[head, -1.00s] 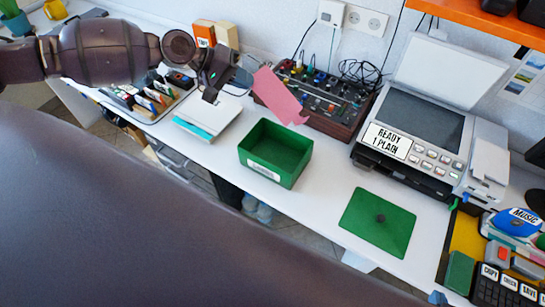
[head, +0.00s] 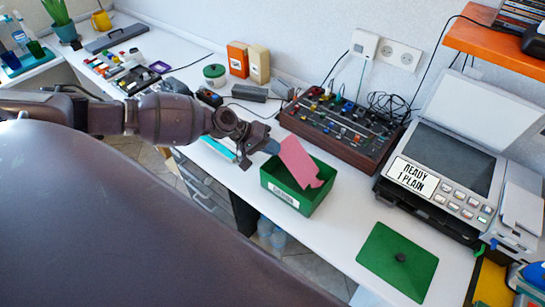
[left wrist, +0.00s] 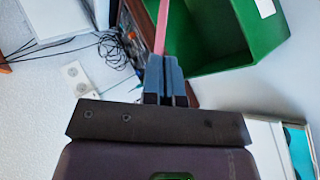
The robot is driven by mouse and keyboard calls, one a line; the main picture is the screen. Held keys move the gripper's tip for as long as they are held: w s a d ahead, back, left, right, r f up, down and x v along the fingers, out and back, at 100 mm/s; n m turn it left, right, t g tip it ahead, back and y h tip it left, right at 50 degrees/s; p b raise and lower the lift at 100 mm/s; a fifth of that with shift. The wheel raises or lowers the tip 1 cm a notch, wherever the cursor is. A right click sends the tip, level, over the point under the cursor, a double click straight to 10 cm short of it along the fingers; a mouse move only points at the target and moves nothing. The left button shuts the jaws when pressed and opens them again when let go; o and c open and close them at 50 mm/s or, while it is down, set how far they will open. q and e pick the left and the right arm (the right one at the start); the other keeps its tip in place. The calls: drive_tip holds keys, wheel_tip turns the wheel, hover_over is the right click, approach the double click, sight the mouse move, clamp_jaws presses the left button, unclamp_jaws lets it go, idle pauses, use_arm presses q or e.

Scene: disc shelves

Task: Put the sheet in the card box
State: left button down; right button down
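The pink sheet (head: 300,163) is held by my left gripper (head: 274,147) in the head view. It tilts down over the open green card box (head: 318,198), its lower end at or above the opening; I cannot tell if it is below the rim. In the left wrist view the gripper (left wrist: 166,75) is shut on the sheet (left wrist: 162,28), seen edge-on, with the green box (left wrist: 225,60) beside it. The box's green lid (head: 398,262) with a dark knob lies flat on the table to the right. My right gripper is not in view.
A mixer panel (head: 342,130) with many knobs stands behind the box. A printer (head: 440,165) labelled READY 1 PLAIN stands to the right. White and teal sheets (head: 220,148) lie left of the box, partly behind my arm. Bare table lies between box and lid.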

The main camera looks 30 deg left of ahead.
use_arm(q)
wheel_tip(320, 180, down, 4)
drive_tip(key=shift+f, duration=0.1)
idle(0.4)
drive_tip(key=shift+f+b, duration=0.35)
drive_tip(key=shift+b, duration=0.2)
drive_tip(key=shift+f, duration=0.3)
drive_tip(key=c, duration=1.8)
unclamp_jaws()
drive_tip(key=shift+c, duration=0.2)
drive_tip(key=o, duration=0.4)
drive_tip(key=shift+r, duration=0.1)
